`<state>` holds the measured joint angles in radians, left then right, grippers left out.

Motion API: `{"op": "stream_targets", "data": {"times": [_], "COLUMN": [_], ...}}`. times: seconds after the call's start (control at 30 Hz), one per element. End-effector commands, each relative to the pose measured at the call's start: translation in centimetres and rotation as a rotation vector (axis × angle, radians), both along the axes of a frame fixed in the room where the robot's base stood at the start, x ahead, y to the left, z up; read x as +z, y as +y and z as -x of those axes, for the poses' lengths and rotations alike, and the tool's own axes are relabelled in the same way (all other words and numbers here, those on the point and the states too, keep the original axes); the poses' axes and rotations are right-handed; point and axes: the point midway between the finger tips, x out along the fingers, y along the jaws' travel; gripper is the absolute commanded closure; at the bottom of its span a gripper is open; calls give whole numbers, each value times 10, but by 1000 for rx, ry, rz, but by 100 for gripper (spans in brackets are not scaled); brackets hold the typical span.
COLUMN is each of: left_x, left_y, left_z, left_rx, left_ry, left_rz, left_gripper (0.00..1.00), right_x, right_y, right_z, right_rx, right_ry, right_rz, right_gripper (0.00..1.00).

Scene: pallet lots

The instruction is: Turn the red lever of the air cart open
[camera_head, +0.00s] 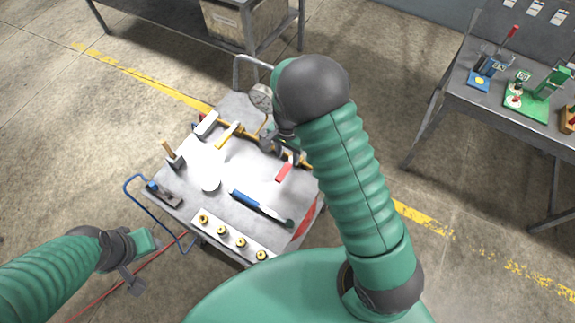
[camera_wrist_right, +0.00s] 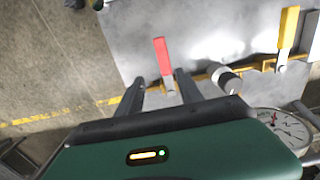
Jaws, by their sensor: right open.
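The red lever (camera_head: 284,172) sits on a yellow pipe (camera_head: 262,144) on the far right part of the grey air cart (camera_head: 225,185). In the right wrist view the red lever (camera_wrist_right: 162,58) stands crosswise to the pipe, its grip pointing away from it. My right gripper (camera_head: 290,152) is over the pipe at the lever's base. Its fingers are open, one on each side of the lever's lower end (camera_wrist_right: 159,80), with gaps visible; contact is not clear. My left gripper (camera_head: 137,268) is left of the cart's near corner, apart from it; its opening is unclear.
A yellow lever (camera_head: 227,134) and a gauge (camera_head: 262,97) are on the same pipe. A blue-handled tool (camera_head: 252,203) and a row of brass fittings (camera_head: 231,238) lie nearer. A blue hose (camera_head: 135,182) hangs at left. A bench (camera_head: 465,95) stands at right.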

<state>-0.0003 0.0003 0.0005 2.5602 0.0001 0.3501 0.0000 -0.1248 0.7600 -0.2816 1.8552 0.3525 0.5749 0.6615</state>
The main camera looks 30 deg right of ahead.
Motion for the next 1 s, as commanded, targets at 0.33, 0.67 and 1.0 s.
{"op": "stream_targets", "data": {"times": [0.33,0.67,1.0], "left_x": [11,12,12], "left_y": [0,0,0], "left_z": [0,0,0], "left_rx": [1,1,0], "left_ry": [-1,0,-1], "left_rz": [0,0,0], "left_gripper": [56,56,56], "right_x": [-76,-94,-90], "right_y": [7,-7,2], "right_z": [2,0,1], "right_rx": [3,1,4], "right_ry": [0,-1,-2], "right_rz": [6,-10,-1], "right_gripper": [56,56,93]}}
